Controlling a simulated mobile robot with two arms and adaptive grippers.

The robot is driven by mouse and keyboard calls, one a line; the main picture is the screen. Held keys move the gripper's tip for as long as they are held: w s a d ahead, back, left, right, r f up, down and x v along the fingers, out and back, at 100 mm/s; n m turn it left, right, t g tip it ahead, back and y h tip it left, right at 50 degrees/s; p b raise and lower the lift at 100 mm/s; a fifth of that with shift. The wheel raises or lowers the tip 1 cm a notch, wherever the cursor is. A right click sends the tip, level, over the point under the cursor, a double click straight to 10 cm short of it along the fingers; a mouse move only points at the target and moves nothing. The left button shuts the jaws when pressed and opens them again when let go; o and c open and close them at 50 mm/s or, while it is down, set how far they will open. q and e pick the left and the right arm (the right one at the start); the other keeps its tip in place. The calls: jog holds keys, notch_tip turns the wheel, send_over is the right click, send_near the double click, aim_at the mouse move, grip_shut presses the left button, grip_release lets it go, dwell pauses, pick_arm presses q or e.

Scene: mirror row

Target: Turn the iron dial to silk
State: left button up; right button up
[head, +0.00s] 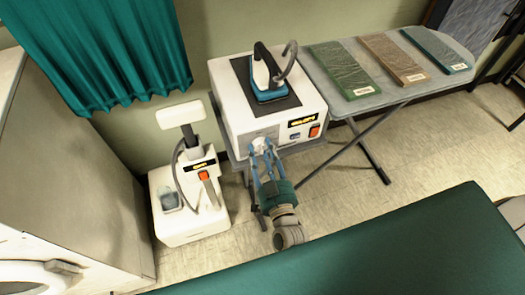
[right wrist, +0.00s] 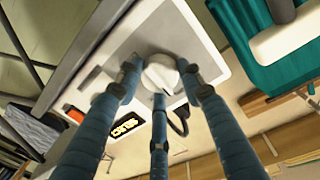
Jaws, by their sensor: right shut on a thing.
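The ironing station (head: 232,122) is a white box with an iron (head: 267,80) standing on a dark pad on its top. Its front panel carries a pale round dial (right wrist: 160,74), a lit yellow display (head: 303,119) and an orange switch (head: 314,131). The display's text is too small to read surely. My right gripper (head: 262,152) reaches up to the front panel. In the right wrist view its three blue fingers are closed around the dial. In the head view the fingers partly hide the dial, and its pointer cannot be made out. My left gripper is out of view.
A white unit (head: 170,233) with an upright post stands on the floor to the left. An ironing board (head: 335,98) at the right bears green, tan and teal cloth samples. A teal-topped surface (head: 400,250) fills the lower right. A teal curtain (head: 100,50) hangs at upper left.

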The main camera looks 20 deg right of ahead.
jog(key=m+p, duration=0.1)
jog(key=m, duration=0.3)
jog(key=m+p, duration=0.1)
jog(key=m, duration=0.4)
jog(key=shift+g+y, duration=0.3)
jog(key=shift+g, duration=0.1)
dwell(0.4)
jog(key=o, duration=1.2)
jog(key=shift+c, duration=0.2)
jog(key=shift+s, duration=0.25)
jog(key=s, duration=1.1)
jog(key=shift+s+a+r, duration=0.2)
jog(key=shift+s+r, duration=0.1)
jog(key=shift+r, duration=0.1)
